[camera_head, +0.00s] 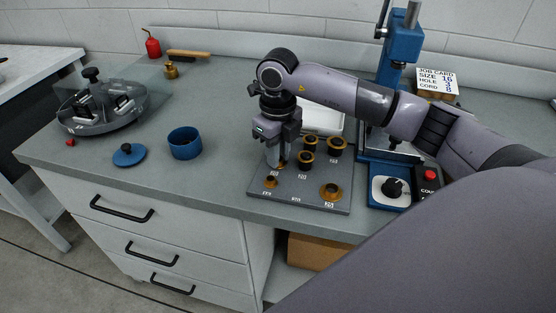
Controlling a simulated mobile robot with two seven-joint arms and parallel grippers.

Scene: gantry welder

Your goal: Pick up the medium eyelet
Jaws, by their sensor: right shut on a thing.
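A dark grey eyelet board (309,198) lies on the bench with brass-coloured eyelets and dark-topped pieces on it. A small eyelet (270,182) sits at its front left and a large eyelet (331,191) at its front right. The front middle spot between them looks bare. My right gripper (276,164) points down over the left part of the board, shut on a small brass-coloured piece, apparently an eyelet. The fingers mostly hide this piece. I cannot tell its size or whether it is clear of the board. My left gripper is not in view.
A blue press (401,45) stands behind my right arm. A control box with a red button (429,175) and black knob is right of the board. A blue cup (185,143), its lid (128,154) and a grey round carousel (102,105) stand left. Bench between cup and board is clear.

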